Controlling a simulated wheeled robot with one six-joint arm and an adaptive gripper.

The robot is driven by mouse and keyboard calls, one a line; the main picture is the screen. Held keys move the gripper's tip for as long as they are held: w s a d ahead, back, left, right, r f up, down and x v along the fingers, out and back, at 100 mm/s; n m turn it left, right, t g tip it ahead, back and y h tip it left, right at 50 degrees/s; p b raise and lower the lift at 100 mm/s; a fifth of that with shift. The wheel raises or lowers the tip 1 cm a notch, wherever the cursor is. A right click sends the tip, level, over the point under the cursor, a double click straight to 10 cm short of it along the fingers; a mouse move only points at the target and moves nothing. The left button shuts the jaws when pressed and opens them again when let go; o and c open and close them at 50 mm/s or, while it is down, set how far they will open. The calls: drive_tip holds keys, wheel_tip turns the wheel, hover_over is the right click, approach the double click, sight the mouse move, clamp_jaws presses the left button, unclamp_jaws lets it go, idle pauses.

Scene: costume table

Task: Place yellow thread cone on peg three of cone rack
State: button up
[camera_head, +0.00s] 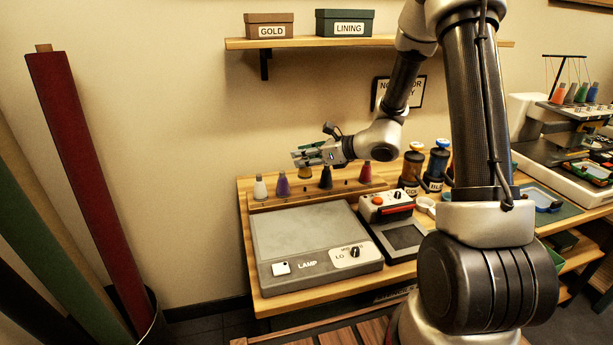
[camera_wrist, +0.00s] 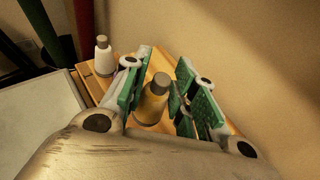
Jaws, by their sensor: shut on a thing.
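My gripper (camera_head: 314,156) is above the wooden cone rack (camera_head: 268,203) at the back of the table. It is shut on the yellow thread cone (camera_wrist: 152,100), which stands between the green finger pads in the wrist view. In the head view a small part of the yellow cone (camera_head: 305,173) shows under my gripper, between the purple cone (camera_head: 283,184) and the black cone (camera_head: 326,178). The white cone (camera_head: 260,188) is at the rack's left end and the red cone (camera_head: 365,173) is farther right. I cannot tell whether the yellow cone's base is on a peg.
A grey lamp box (camera_head: 310,238) lies in front of the rack, with a small orange-and-white device (camera_head: 387,206) beside it. A shelf (camera_head: 350,42) is on the wall above. Fabric rolls (camera_head: 90,170) stand at left.

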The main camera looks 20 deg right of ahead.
sight(310, 170)
drive_tip(key=shift+f, duration=2.5)
drive_tip(key=shift+f, duration=0.15)
drive_tip(key=o, duration=0.7)
